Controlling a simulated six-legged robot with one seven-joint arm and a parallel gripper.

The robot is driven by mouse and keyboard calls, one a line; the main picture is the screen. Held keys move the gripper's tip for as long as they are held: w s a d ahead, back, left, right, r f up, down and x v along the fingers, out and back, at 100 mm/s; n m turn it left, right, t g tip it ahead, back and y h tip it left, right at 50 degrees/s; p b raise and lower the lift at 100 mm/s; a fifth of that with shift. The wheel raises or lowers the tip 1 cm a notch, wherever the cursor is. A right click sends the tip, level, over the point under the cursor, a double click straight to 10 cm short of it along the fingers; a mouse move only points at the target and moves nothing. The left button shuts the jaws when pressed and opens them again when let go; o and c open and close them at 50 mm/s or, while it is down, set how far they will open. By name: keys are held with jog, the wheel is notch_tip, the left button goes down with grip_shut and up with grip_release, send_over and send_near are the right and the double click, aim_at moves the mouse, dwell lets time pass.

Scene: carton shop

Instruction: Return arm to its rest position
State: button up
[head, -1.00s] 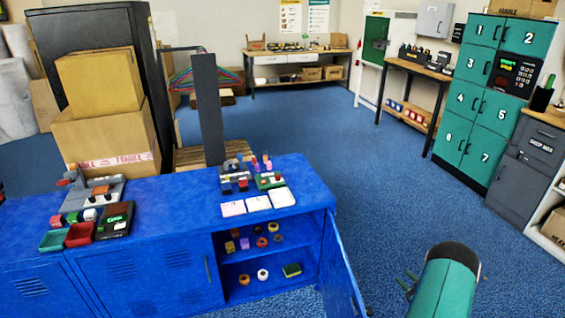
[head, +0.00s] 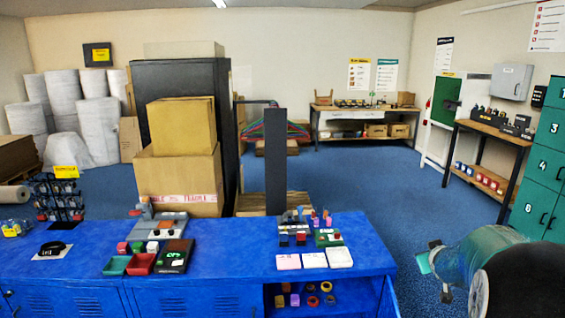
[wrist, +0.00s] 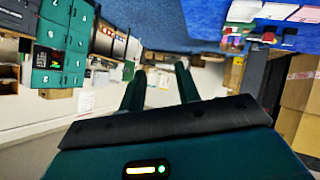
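My gripper (wrist: 160,70) shows in the wrist view with its two teal fingers spread apart. Nothing sits between them; only the pale wall and floor behind show there. The wrist view is tilted round, with the blue cabinet top at its upper edge. In the head view my arm is at the lower right, teal with a large dark rounded part close to the camera. It is to the right of the blue cabinet (head: 225,262), apparently clear of it. I cannot make out the fingers clearly in the head view.
Stacked cartons (head: 181,125) stand behind. Teal lockers (head: 546,165) are at the right. Blue floor (head: 400,195) lies open between.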

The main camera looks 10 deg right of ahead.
jog(key=s+a+r+g+y, duration=0.1)
jog(key=s+a+r, duration=0.35)
jog(key=a, duration=0.45)
jog(key=s+a+r+g+y, duration=0.1)
jog(key=s+a+r, duration=0.2)
jog(key=s+a, duration=0.35)
jog(key=s+a+f+g+y, duration=0.1)
jog(key=s+a+g+y, duration=0.1)
jog(key=s+a, duration=1.5)
jog(key=shift+a+f+g+y, duration=0.25)
jog(key=shift+g+y, duration=0.15)
jog(key=shift+y, duration=0.5)
jog(key=shift+d, duration=0.1)
